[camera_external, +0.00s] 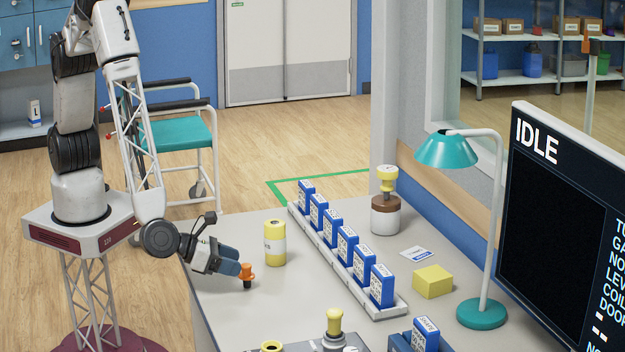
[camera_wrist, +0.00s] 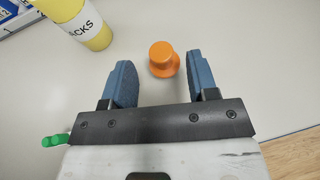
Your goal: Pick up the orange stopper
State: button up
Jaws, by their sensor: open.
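The orange stopper (camera_external: 246,272) stands upright on the light table near its left edge; its lower part looks dark in the external view. In the wrist view the stopper (camera_wrist: 163,58) shows from above, with its round top ahead of and between the two blue fingers. My gripper (camera_external: 234,268) is low over the table, with its fingertips right beside the stopper. In the wrist view my gripper (camera_wrist: 160,80) is open, with nothing clamped between its fingers. Whether a finger touches the stopper, I cannot tell.
A yellow labelled canister (camera_external: 275,243) stands close behind the stopper; it also shows in the wrist view (camera_wrist: 80,22). A long rack (camera_external: 350,270) of blue boxes runs beyond it. A yellow block (camera_external: 433,281) and teal lamp (camera_external: 481,312) stand farther right.

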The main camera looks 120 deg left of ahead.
aim_at(253, 274)
jog(key=shift+w+a, duration=0.1)
jog(key=shift+w, duration=0.1)
jog(key=shift+x, duration=2.55)
jog(key=shift+c, duration=0.3)
jog(key=c, duration=0.9)
